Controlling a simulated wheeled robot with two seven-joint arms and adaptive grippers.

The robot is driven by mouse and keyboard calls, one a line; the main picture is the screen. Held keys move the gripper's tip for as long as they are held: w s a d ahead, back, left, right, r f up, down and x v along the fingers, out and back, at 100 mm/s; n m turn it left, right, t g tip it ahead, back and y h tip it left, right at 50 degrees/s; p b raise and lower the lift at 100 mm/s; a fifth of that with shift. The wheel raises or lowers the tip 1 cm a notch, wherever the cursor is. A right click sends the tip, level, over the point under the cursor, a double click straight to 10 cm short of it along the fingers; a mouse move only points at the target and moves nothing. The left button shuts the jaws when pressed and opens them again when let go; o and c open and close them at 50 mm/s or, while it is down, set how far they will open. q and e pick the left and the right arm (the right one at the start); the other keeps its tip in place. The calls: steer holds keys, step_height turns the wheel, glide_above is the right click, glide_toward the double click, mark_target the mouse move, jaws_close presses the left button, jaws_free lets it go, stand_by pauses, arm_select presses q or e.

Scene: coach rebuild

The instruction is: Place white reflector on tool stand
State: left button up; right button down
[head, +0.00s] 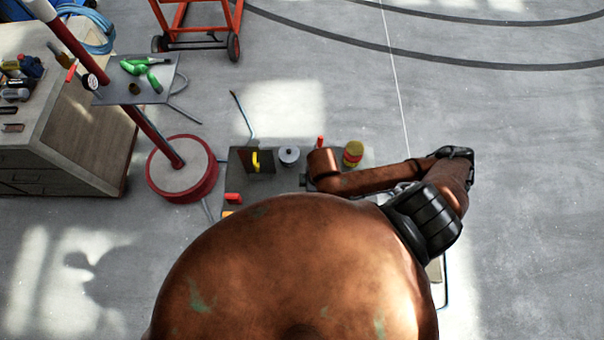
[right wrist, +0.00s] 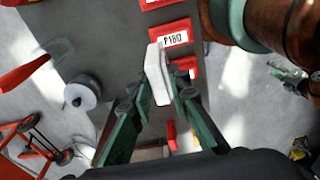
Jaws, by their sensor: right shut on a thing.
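My right gripper (right wrist: 158,85), with dark green fingers, is shut on a small white block, the white reflector (right wrist: 157,74), in the right wrist view. The reflector is held above a dark grey bench top. In the head view the right arm's copper links hide the gripper and the reflector. The tool stand (head: 135,82), a grey tray on a red pole with a round red-rimmed base (head: 182,170), stands left of the bench and apart from my right arm. Green tools (head: 142,70) lie on its tray. My left gripper does not show.
The bench (head: 240,185) carries a grey spool (head: 289,156), a yellow-and-red can (head: 353,154) and red labelled boxes (right wrist: 172,38). A cluttered cabinet (head: 85,140) stands at the left and a red cart (head: 197,25) behind. Open floor lies at the right.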

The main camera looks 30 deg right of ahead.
steer(key=shift+w+d+f+b, duration=1.15)
steer(key=shift+w+f+b, duration=0.7)
steer(key=shift+f, duration=0.3)
steer(key=shift+w+d+f+b, duration=1.15)
steer(key=shift+w+f+b, duration=0.65)
steer(key=shift+f, duration=0.35)
steer(key=shift+w+d+f+b, duration=1.15)
steer(key=shift+w+f+b, duration=0.55)
steer(key=shift+w+f, duration=0.4)
steer(key=shift+s+f, duration=0.1)
steer(key=c, duration=1.8)
jaws_free()
steer(key=r, duration=1.2)
steer(key=shift+s+d+p, duration=0.35)
steer(key=shift+s+d, duration=0.05)
